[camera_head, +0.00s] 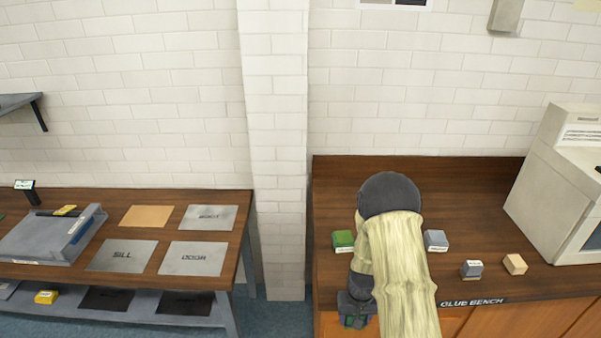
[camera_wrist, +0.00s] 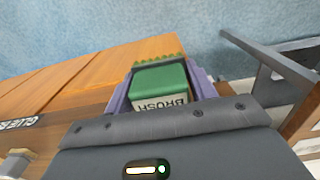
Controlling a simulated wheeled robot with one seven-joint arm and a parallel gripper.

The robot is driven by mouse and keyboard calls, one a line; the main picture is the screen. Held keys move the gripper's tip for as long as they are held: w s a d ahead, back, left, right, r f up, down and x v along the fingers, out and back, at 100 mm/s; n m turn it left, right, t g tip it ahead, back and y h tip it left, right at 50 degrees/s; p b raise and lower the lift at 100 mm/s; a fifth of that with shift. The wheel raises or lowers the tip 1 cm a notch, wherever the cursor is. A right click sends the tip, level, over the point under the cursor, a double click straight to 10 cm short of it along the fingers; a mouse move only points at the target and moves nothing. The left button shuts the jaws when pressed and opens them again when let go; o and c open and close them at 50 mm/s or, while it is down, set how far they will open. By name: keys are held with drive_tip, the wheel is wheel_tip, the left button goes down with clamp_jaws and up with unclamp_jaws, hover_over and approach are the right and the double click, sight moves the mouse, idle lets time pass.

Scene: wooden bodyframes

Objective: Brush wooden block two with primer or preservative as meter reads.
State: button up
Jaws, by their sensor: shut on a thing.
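My gripper (camera_head: 356,306) is in front of the right bench's front edge, low beside my pale arm. In the wrist view my gripper (camera_wrist: 162,85) is shut on a green-topped brush (camera_wrist: 158,77), its label reading BRUSH upside down and yellow-green bristles along its far side. A small tan wooden block (camera_head: 514,264) sits on the bench at the right; no number on it can be read. A green labelled block (camera_head: 343,241) sits left of my arm. Two grey labelled blocks stand right of my arm, one farther back (camera_head: 435,240) and one nearer (camera_head: 471,269). I cannot tell which thing is block two.
The bench (camera_head: 335,172) bears the words GLUE BENCH. A beige machine (camera_head: 550,185) stands at its right. A left table (camera_head: 170,278) holds labelled grey plates, a tan sheet (camera_head: 144,216), a grey tray (camera_head: 45,250) and a small black device (camera_head: 27,192). A pillar stands between.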

drive_tip(key=shift+s, duration=0.1)
drive_tip(key=s+f, duration=0.4)
drive_tip(key=f, duration=1.1)
drive_tip(key=shift+w+a, duration=0.1)
